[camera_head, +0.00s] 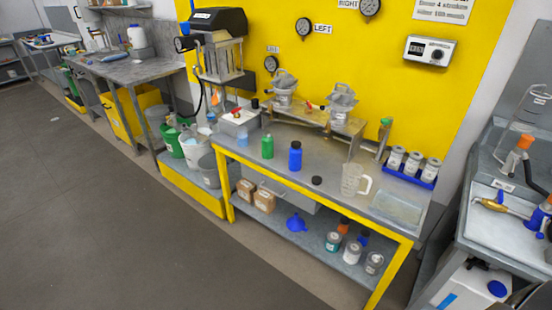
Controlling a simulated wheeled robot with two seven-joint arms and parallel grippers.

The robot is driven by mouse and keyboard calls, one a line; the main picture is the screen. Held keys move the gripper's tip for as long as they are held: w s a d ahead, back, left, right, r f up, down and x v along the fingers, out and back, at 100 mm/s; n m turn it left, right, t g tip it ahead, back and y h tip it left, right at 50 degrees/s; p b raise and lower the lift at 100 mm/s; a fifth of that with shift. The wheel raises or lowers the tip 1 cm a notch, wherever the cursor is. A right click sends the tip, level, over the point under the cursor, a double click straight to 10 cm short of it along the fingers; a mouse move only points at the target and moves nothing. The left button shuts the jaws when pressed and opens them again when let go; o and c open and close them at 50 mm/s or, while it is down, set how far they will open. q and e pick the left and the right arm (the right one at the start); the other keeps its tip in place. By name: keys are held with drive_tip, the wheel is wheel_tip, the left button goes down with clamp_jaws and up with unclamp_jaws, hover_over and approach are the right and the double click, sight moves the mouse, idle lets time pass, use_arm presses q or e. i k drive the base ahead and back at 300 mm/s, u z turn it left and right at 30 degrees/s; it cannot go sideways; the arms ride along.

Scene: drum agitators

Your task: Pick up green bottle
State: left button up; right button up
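The green bottle (267,147) stands upright on the left part of the grey tabletop of the yellow-framed workbench (335,177). It has a dark green body and a narrow neck. A blue bottle (295,156) stands to its right, a short gap apart. A small pale blue object (242,139) is to its left. Neither of my grippers shows in the head view, so nothing is seen touching the green bottle.
A clear jug (354,180), a black cap (317,180) and a clear tray (396,208) share the tabletop. A raised metal stand (316,122) is behind. Buckets (193,149) stand left. Open grey floor (110,220) lies in front.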

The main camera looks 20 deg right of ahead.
sight(267, 140)
drive_tip(key=z, duration=1.4)
drive_tip(key=i, duration=0.5)
drive_tip(key=u, duration=0.05)
